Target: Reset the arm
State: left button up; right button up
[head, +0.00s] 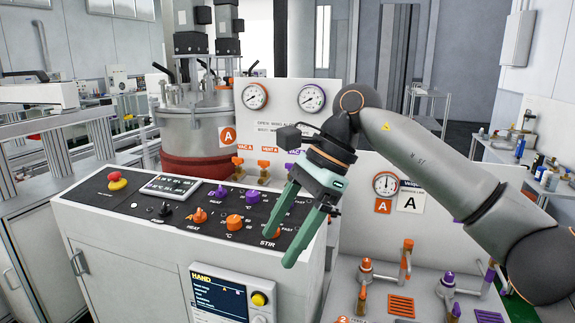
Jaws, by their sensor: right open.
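My right gripper (300,235) is open and empty, with two long green fingers angled down and to the left. It is over the right end of the black control panel (140,218), near the STIR marking. Whether a fingertip touches the panel cannot be told. My right arm (430,150) comes in from the right edge and bends at the wrist above the panel. Part of the panel's right end is hidden behind the fingers. My left gripper is not in view.
The panel carries a red-and-yellow button (117,181), orange knobs (235,221) and purple knobs (252,196). Behind stands a steel vessel (195,130) beside two round gauges (255,96). To the right, a lower white deck has upright orange valves (366,270) and purple valves (446,285).

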jog(key=s+a+f+m+g+y, duration=0.35)
jog(key=a+f+m+y, duration=0.25)
jog(key=a+m+y, duration=0.6)
jog(key=w+d+f+m+t+h, duration=0.3)
jog(key=d+f+m+t, duration=0.7)
jog(key=m, duration=0.6)
jog(key=w+d+f+m+t+h, duration=0.25)
jog(key=d+f+m+t, duration=0.4)
jog(key=m+t, duration=0.75)
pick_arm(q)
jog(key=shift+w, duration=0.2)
pick_arm(e)
jog(key=s+d+f+m+g+h, duration=0.3)
jog(key=s+d+f+m, duration=0.1)
jog(key=s+f, duration=0.3)
jog(key=s+d+f+m+g+h, duration=0.3)
jog(key=s+f+m, duration=0.3)
jog(key=f, duration=0.4)
jog(key=s+d+f+m+g+h, duration=0.3)
jog(key=s+d+f+m+h, duration=0.1)
jog(key=s+f, duration=0.4)
jog(key=shift+s+d+f+m, duration=0.35)
jog(key=shift+d+f+m, duration=0.45)
jog(key=shift+d, duration=0.1)
